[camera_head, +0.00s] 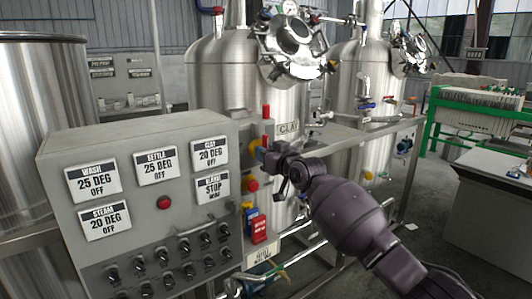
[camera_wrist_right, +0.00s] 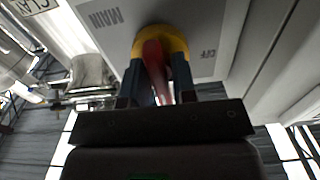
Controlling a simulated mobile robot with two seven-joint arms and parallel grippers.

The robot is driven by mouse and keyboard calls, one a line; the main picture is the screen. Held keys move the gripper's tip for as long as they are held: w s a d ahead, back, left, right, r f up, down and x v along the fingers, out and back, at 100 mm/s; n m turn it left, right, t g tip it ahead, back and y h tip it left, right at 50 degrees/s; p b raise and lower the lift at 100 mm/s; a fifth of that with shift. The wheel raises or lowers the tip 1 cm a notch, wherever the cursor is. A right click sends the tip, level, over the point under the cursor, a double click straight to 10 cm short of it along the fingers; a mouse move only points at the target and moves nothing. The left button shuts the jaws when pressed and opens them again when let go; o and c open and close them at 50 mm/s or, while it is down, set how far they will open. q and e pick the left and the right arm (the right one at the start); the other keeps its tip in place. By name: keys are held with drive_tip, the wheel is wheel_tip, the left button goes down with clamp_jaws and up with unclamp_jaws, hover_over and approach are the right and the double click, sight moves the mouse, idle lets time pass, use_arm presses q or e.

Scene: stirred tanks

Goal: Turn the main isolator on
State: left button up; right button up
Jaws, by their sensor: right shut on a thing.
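The main isolator is a red handle on a round yellow base (camera_wrist_right: 176,38) on the side of the control box, next to a "MAIN" label in the right wrist view. In the head view its yellow base (camera_head: 253,148) shows in part behind my right gripper (camera_head: 268,153). In the right wrist view the two fingers of my right gripper (camera_wrist_right: 157,85) are on either side of the red handle (camera_wrist_right: 155,62), shut on it. A second short label beside the base is too blurred to read with certainty. My left gripper is in neither view.
The control box (camera_head: 140,135) carries several readout labels and rows of black knobs. Below the isolator are a red button on yellow (camera_head: 252,185) and a red tag (camera_head: 259,229). Steel tanks (camera_head: 215,75) stand behind. Pipes and a rail lie close to the right arm.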

idle(0.4)
drive_tip(key=o, duration=0.7)
drive_tip(key=shift+s+d, duration=0.15)
drive_tip(key=shift+s, duration=0.05)
use_arm(q)
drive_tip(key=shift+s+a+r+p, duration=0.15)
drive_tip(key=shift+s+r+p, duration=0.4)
drive_tip(key=shift+p, duration=0.6)
use_arm(e)
drive_tip(key=v, duration=1)
drive_tip(key=shift+s, duration=0.15)
drive_tip(key=shift+d, duration=0.1)
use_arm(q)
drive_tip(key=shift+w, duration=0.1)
